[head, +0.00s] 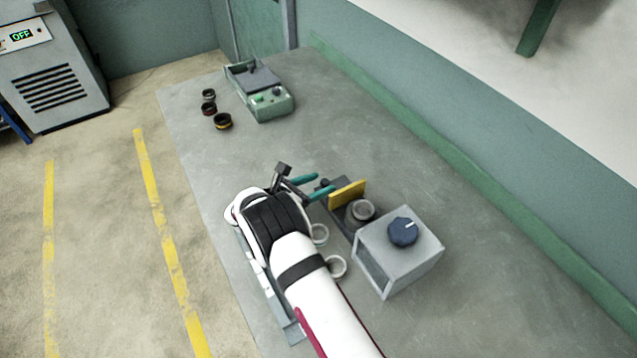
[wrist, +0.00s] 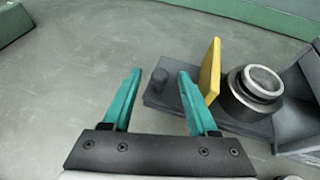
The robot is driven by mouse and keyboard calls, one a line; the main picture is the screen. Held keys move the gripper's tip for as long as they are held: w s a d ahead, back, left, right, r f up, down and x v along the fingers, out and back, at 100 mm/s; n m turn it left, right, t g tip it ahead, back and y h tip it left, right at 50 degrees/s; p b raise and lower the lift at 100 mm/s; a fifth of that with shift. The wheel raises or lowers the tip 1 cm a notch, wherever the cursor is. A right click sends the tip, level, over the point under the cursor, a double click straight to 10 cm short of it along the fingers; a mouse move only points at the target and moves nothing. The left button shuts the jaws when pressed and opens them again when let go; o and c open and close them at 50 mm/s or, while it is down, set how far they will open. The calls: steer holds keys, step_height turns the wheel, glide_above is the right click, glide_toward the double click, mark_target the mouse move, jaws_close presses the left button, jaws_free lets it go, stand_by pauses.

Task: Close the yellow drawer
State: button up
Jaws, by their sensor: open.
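The yellow drawer front (head: 347,193) is an upright yellow plate on a dark grey sliding tray beside a grey box. In the wrist view the yellow plate (wrist: 211,70) stands just right of my right finger. A small dark knob (wrist: 158,78) rises from the tray's end, in the gap between my fingertips as seen there. A dark metal ring (head: 360,211) sits on the tray between the plate and the box; it also shows in the wrist view (wrist: 255,88). My gripper (head: 325,184) has two teal fingers, open and empty, near the knob. Contact cannot be told.
The grey box (head: 390,260) carries a blue dial (head: 403,232). Two pale rings (head: 336,267) lie beside my arm, partly covered. A green device (head: 262,95) and several dark rings (head: 222,121) are at the far end. The table (head: 440,150) is clear behind the drawer.

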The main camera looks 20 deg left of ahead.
steer(key=shift+w+f, duration=0.1)
steer(key=shift+w, duration=0.05)
jaws_close()
stand_by(1.4)
